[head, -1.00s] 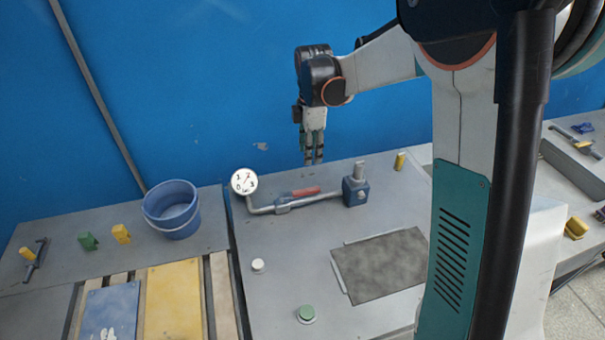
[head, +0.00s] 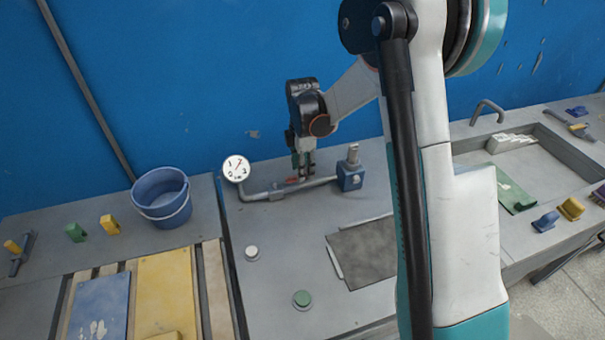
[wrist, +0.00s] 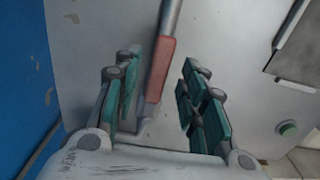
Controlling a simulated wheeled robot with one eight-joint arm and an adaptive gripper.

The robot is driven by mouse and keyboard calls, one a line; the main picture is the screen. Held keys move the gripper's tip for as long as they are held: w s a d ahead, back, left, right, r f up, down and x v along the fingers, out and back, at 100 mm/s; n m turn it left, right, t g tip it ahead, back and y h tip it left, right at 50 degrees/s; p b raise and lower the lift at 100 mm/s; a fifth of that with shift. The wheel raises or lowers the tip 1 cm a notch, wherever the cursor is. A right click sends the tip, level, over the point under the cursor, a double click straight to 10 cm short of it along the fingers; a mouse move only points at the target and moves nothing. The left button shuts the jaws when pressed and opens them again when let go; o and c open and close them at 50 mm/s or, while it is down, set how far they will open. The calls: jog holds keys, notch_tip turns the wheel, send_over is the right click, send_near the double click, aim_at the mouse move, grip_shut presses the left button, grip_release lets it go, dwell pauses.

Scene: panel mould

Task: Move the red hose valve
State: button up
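The red hose valve handle (wrist: 160,68) lies along a grey pipe (wrist: 171,14) in the wrist view. In the head view only a small bit of the red handle (head: 292,180) shows beside my gripper (head: 304,172). In the wrist view my gripper (wrist: 160,95) is open, with its green fingers on either side of the handle and gaps between. I cannot tell exactly how far the fingertips are above it. The grey pipe (head: 262,195) runs from a round white gauge (head: 236,168) to a blue block (head: 350,178).
A blue bucket (head: 160,207) stands left of the gauge. A dark flat plate (head: 370,252), a white button (head: 252,253) and a green button (head: 302,299) are on the grey bench in front. A sink (head: 560,165) is at right. The blue wall stands close behind.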

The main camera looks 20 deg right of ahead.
jog(key=shift+f, duration=0.8)
jog(key=shift+c, duration=0.3)
grip_shut()
jog(key=shift+s, duration=0.1)
